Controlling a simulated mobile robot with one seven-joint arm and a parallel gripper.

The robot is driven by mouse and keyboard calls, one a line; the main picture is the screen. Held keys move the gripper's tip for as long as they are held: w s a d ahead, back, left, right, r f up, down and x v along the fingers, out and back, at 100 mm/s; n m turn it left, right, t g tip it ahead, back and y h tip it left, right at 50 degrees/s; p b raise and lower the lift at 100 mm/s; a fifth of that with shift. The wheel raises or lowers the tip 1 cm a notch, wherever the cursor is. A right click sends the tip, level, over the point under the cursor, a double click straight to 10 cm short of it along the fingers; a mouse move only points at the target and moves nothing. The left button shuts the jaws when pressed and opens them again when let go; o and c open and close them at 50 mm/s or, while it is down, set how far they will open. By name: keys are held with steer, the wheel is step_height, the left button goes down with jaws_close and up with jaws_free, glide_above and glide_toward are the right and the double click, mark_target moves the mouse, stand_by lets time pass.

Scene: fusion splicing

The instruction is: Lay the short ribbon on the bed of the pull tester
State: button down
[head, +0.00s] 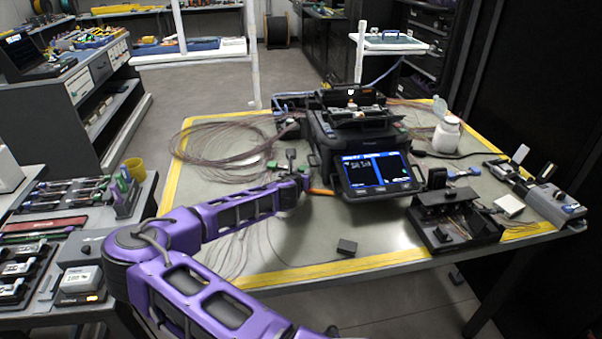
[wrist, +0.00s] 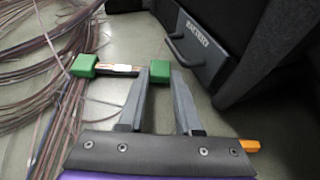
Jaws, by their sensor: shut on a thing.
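My gripper (wrist: 163,80) is shut on the green block at one end of the short ribbon (wrist: 120,69) in the wrist view. The ribbon is a thin strip with a pale middle, and a second green block (wrist: 84,65) at its other end reaches out to the left.
The fusion splicer (head: 375,175) with its lit screen stands between my gripper and the grey device. A black box with coloured fibres (head: 452,222) stands right of it. Loose fibre coils (head: 215,150) lie left of my gripper. A white bottle (head: 446,135) stands behind.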

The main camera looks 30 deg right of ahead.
steer(key=shift+f, duration=0.1)
steer(key=shift+f, duration=0.15)
steer(key=c, duration=0.6)
jaws_free()
